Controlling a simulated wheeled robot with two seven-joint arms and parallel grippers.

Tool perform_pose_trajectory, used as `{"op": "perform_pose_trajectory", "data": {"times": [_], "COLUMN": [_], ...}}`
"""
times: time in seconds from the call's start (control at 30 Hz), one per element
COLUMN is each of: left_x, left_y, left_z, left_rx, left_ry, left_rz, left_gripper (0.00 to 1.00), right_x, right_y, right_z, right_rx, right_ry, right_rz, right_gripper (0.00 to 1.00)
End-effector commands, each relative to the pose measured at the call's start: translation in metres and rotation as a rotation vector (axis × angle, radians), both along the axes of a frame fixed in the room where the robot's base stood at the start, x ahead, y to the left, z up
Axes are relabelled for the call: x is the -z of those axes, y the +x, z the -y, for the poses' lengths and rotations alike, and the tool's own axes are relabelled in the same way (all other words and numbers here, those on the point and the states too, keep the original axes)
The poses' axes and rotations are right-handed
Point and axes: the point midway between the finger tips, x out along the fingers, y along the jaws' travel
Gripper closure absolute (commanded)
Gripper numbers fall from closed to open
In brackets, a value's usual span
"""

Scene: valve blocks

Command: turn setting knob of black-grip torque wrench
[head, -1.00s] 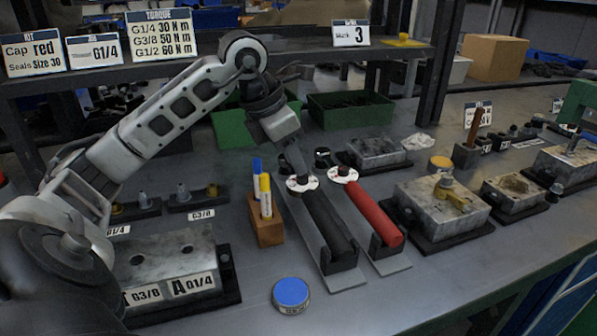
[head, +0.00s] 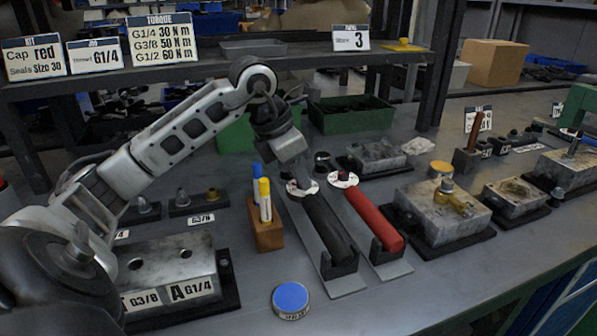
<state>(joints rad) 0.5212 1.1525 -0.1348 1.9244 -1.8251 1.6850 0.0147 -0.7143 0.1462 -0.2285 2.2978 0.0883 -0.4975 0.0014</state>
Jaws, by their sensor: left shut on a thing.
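The black-grip torque wrench (head: 325,222) lies in a grey holder in the middle of the bench, its grip end toward me. Its white setting knob (head: 301,189) is at the far end. My left gripper (head: 298,178) reaches down from the upper left and is shut on this knob; its fingertips are partly hidden. A red-grip torque wrench (head: 373,218) lies beside it to the right, with a similar white dial (head: 343,180). The torque sign (head: 161,38) on the shelf reads G1/4 30, G3/8 50, G1/2 60 N m. My right gripper is not in view.
A wooden block with blue and yellow markers (head: 268,235) stands left of the wrench. A blue-topped round tin (head: 291,298) is in front. Valve blocks (head: 441,211) stand at right, another block (head: 165,272) at left. Green bins (head: 350,114) are behind.

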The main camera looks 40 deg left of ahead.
Motion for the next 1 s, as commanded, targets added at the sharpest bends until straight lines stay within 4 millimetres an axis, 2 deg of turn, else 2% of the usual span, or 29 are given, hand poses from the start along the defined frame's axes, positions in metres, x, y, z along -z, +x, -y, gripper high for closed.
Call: {"op": "perform_pose_trajectory", "data": {"times": [0.27, 0.53, 0.77, 1.0], "left_x": [-0.001, -0.004, -0.004, -0.003], "left_y": [0.000, 0.002, 0.003, 0.005], "left_z": [-0.003, -0.004, -0.005, -0.005], "left_rx": [0.123, 0.354, 0.554, 0.721], "left_ry": [0.001, 0.000, -0.001, -0.001], "left_rz": [-0.001, 0.001, 0.002, 0.002], "left_gripper": [1.00, 1.00, 1.00, 1.00], "right_x": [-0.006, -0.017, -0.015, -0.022], "right_y": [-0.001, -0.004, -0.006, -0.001], "right_z": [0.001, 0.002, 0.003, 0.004], "right_rx": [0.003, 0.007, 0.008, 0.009], "right_ry": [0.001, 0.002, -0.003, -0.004], "right_rz": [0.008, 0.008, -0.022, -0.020], "right_gripper": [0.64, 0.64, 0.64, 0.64]}}
